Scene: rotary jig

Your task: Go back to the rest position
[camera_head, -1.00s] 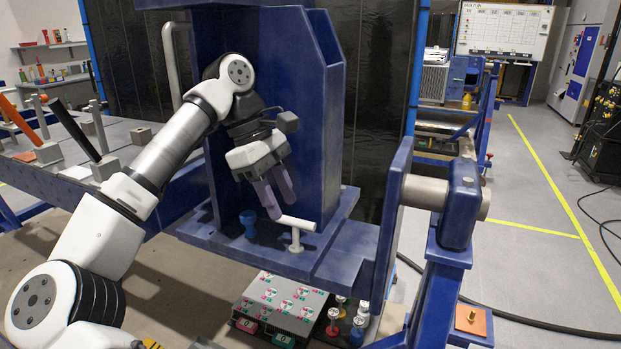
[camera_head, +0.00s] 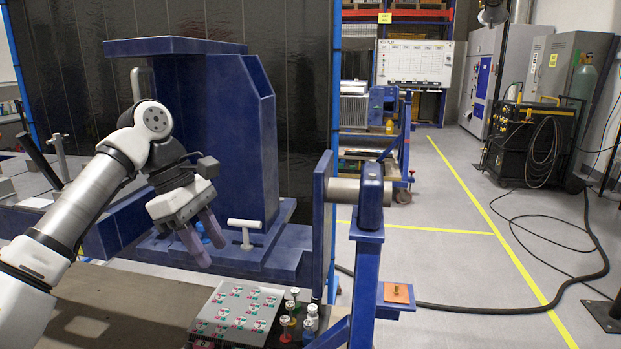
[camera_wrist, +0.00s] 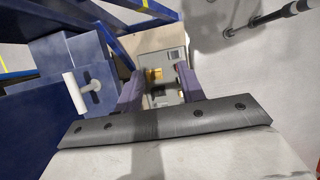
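My gripper (camera_head: 207,240) hangs in front of the blue jig (camera_head: 262,140), its two purple fingers pointing down and to the right. In the wrist view the fingers (camera_wrist: 160,90) stand apart with nothing between them. A white T-shaped handle (camera_head: 245,230) stands upright on the jig's ledge, just right of my fingers and apart from them. It also shows at the left of the wrist view (camera_wrist: 76,92). A blue peg (camera_head: 203,232) on the ledge is partly hidden behind my fingers.
Below the ledge is a box with a patterned top (camera_head: 240,312), with several coloured knobs (camera_head: 290,322) beside it. A blue post (camera_head: 366,250) carries the jig's pivot at the right. Open floor with yellow lines and a black cable (camera_head: 500,310) lies further right.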

